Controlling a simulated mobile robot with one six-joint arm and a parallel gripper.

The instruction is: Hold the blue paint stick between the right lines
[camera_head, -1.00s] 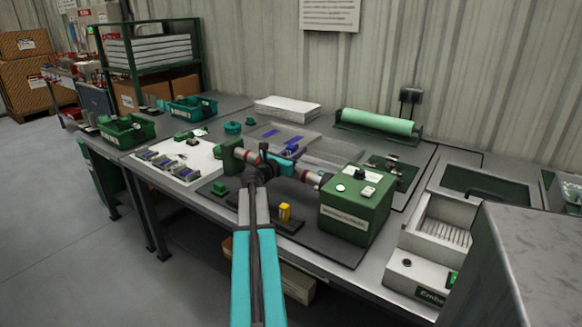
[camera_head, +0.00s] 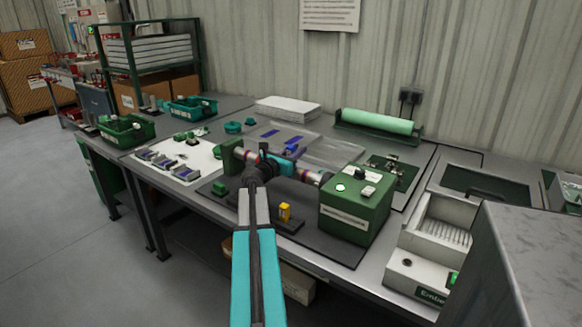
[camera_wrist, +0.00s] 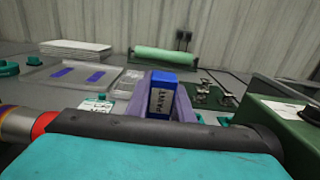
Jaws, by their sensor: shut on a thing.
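The blue paint stick (camera_wrist: 162,96), a short block with a "PAINT" label, stands upright in the middle of the wrist view. My gripper (camera_wrist: 161,86) is shut on it, with a purple-grey finger on each side. In the head view the blue stick (camera_head: 291,150) shows small, just behind the shaft. The horizontal shaft (camera_head: 309,176) runs from a green post (camera_head: 232,154) to a green machine box (camera_head: 355,212). It has coloured bands; a red band (camera_wrist: 43,124) shows at left in the wrist view. My teal arm hides the middle of the shaft. I cannot tell whether the stick touches it.
A yellow block (camera_head: 285,211) sits on a dark base in front of the shaft. A clear plate with blue strips (camera_head: 270,133) lies behind. A light green roller (camera_head: 376,122) stands at the back. A white board (camera_head: 187,160) with small parts is at left.

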